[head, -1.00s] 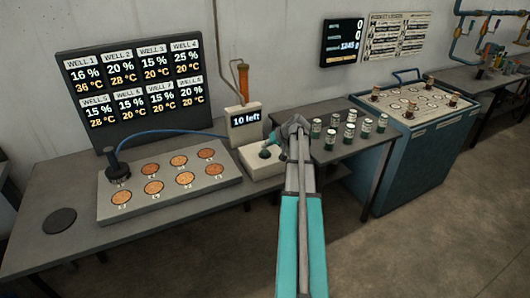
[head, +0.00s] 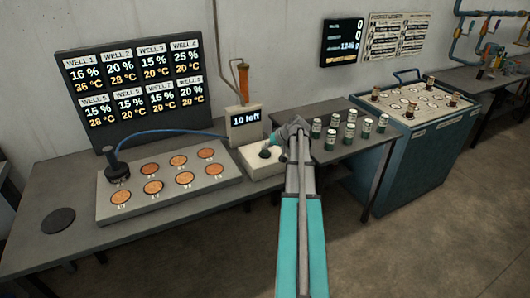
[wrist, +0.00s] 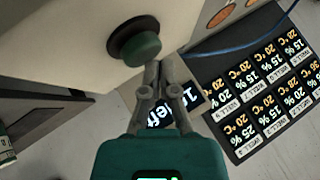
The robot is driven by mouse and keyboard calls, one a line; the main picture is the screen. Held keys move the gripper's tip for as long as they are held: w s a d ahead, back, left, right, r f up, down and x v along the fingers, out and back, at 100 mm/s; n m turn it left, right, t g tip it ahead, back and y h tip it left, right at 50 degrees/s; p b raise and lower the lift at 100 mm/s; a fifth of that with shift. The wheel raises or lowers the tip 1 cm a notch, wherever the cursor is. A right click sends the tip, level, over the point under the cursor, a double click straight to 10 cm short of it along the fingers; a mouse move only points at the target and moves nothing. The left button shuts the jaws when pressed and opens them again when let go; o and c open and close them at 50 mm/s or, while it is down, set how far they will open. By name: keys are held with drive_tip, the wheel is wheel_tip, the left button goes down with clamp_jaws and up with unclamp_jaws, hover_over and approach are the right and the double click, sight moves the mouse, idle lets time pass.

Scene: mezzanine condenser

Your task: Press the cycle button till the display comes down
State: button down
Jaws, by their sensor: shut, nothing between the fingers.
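The cycle button is a green cap in a dark collar on a pale box (head: 262,168), seen close up as the green button (wrist: 140,46) in the wrist view. In the head view my gripper (head: 272,146) is over the box and partly hides the button.
A large board (head: 133,82) of well readings stands behind a tray (head: 225,180) with several round copper wells. A dark knobbed tool (head: 117,168) with a blue cable sits at the tray's left. Several small jars (head: 350,133) stand right of my arm, before a blue cabinet (head: 420,155).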

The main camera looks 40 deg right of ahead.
sight(265, 152)
drive_tip(key=shift+f+b, duration=0.6)
idle(0.9)
drive_tip(key=shift+r, duration=0.15)
drive_tip(key=shift+r+p, duration=0.85)
drive_tip(key=shift+p, duration=0.15)
drive_tip(key=shift+r+p, duration=2.55)
drive_tip(key=shift+a, duration=0.1)
